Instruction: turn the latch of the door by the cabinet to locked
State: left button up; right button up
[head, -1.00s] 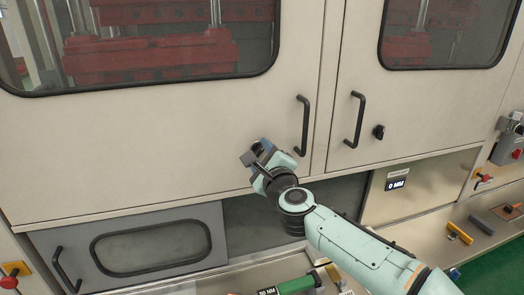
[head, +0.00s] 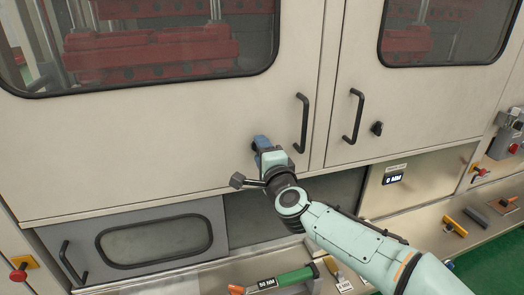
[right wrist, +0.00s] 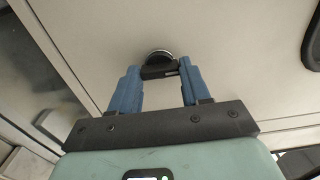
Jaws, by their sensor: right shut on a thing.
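My right gripper (head: 260,142) is at the left pale door (head: 150,150), to the left of that door's black bar handle (head: 302,125). In the right wrist view, the blue fingers of my right gripper (right wrist: 160,75) are shut on a small black latch (right wrist: 158,71) with a round silver-rimmed base on the door. The latch's grip lies crosswise between the fingertips. In the head view the gripper hides this latch. Another black latch (head: 377,128) sits on the right door, right of its bar handle (head: 354,117). My left gripper is not in view.
Below the doors are a grey windowed panel (head: 150,240) and a display reading 0 MM (head: 393,179). A green-handled tool (head: 290,279) lies on the ledge below.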

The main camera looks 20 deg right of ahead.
dwell(0.4)
jog(key=o, duration=1.1)
jog(key=shift+c, duration=0.2)
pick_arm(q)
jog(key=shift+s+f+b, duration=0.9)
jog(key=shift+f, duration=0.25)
pick_arm(e)
jog(key=s, duration=1.3)
jog(key=shift+s+d, duration=0.25)
